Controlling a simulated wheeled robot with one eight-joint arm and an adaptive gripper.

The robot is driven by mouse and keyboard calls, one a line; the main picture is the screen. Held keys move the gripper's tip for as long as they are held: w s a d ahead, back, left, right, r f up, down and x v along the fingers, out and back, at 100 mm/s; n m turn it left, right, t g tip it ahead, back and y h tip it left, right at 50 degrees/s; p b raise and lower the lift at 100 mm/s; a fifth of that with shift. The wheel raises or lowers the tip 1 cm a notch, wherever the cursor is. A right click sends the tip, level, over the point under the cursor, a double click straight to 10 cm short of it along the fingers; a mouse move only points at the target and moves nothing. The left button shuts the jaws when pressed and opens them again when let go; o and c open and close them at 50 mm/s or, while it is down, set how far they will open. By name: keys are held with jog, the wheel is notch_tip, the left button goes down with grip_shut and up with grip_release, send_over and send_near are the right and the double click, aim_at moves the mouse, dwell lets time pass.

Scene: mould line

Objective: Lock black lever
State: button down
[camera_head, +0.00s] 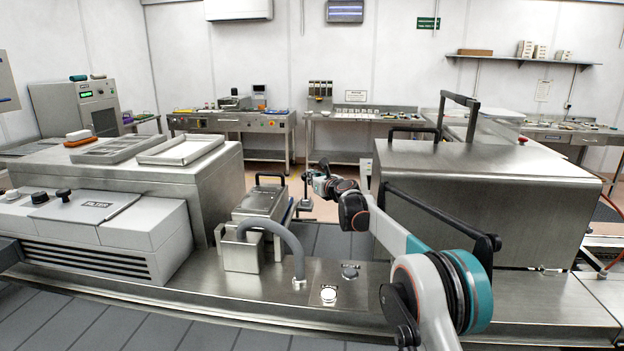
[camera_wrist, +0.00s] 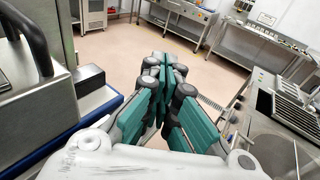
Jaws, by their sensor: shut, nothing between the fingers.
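A long black bar (camera_head: 432,212) with a thick rounded end slopes across the front of the large steel housing (camera_head: 505,205) on the right in the head view. It looks like the black lever, but I cannot tell for sure; whether it is locked does not show. My gripper (camera_head: 309,177) is left of the housing, clear of the bar, reaching toward the back of the line. In the wrist view my gripper (camera_wrist: 165,62) has its teal-sided fingers shut together and empty, over open floor. A black handle (camera_wrist: 33,38) shows at the left of that view.
A small steel box (camera_head: 259,207) with a black handle and a grey hose (camera_head: 285,240) stands left of my arm. A filter unit (camera_head: 95,225) fills the left front. Floor is free ahead of my gripper, before the back benches (camera_head: 235,125).

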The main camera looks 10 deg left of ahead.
jog(key=shift+r, duration=0.1)
dwell(0.3)
notch_tip(320, 180, up, 10)
dwell(0.5)
